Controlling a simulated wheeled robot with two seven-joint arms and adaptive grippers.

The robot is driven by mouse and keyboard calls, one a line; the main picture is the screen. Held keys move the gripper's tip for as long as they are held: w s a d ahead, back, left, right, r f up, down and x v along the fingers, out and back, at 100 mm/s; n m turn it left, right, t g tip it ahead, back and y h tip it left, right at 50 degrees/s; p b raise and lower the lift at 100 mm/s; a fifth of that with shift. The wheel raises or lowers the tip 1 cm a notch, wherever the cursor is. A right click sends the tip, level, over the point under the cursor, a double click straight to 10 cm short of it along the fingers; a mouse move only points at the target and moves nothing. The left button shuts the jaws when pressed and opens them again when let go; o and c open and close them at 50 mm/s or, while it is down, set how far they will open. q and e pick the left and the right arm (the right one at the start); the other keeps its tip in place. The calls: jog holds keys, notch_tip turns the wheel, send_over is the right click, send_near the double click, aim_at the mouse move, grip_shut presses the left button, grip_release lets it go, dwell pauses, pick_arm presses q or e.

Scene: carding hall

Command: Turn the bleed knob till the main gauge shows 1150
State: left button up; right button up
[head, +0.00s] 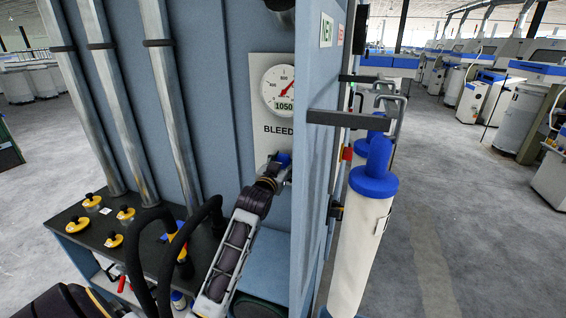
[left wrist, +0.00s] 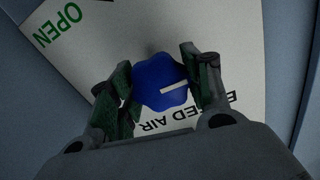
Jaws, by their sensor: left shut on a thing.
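The main gauge (head: 280,90) is a round white dial with a red needle on a pale panel (head: 258,135). Its readout shows 1050. Below it is the word BLEED, partly cut off by the blue side wall. The bleed knob (head: 284,159) is blue and sits under that word. In the left wrist view the knob (left wrist: 162,82) is lobed with a white pointer line aimed to the right. My left gripper (head: 273,171) is shut on it, one finger on each side; the fingers also show in the left wrist view (left wrist: 163,88). My right gripper is not in view.
A blue side wall (head: 312,170) stands just right of the knob. A dark shelf (head: 90,228) with several yellow-topped knobs is at lower left. Grey floor (head: 470,230) is open at right.

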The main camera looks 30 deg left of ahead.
pick_arm(q)
jog(key=shift+f+n, duration=0.3)
jog(key=o, duration=0.9)
jog(key=shift+o, duration=0.3)
jog(key=shift+d, duration=0.1)
